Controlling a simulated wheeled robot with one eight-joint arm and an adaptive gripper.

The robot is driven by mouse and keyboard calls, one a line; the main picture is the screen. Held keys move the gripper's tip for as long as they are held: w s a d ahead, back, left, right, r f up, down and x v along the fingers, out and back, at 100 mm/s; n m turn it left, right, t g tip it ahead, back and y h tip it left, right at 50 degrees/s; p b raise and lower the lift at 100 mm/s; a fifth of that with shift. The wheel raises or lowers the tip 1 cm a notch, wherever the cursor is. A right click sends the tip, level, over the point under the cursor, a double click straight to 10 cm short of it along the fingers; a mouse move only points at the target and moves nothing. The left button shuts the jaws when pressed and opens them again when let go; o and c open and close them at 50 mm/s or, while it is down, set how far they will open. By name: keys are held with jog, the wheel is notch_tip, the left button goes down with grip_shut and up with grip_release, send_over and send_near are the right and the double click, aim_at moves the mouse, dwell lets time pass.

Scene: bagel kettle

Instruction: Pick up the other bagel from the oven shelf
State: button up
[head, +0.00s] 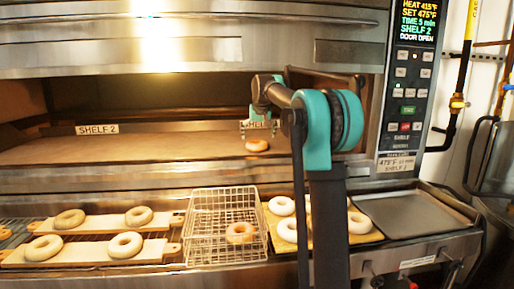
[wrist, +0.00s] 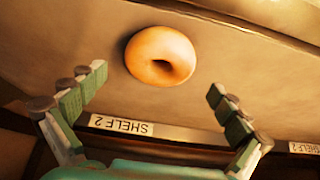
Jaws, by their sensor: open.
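One golden bagel (head: 257,145) lies on the oven shelf (head: 180,148), toward its right part. It also shows in the wrist view as a bagel (wrist: 161,55) with nothing touching it. My gripper (head: 258,128) is in the oven opening just above the bagel in the head view. In the wrist view my gripper (wrist: 155,88) has its two green-padded fingers spread wide, one on each side below the bagel, and it is empty. Another browned bagel (head: 240,232) sits inside the wire basket (head: 222,194) in front of the oven.
Wooden boards (head: 93,222) with pale bagels stand at the front left. A wooden tray (head: 366,238) with several pale bagels is right of the basket, beside an empty metal tray (head: 412,213). The shelf's left part is clear; the oven's upper body hangs above.

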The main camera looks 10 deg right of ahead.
jog(key=x, duration=0.4)
jog(key=shift+w+f, duration=0.2)
jog(key=shift+f, duration=0.1)
jog(key=c, duration=1)
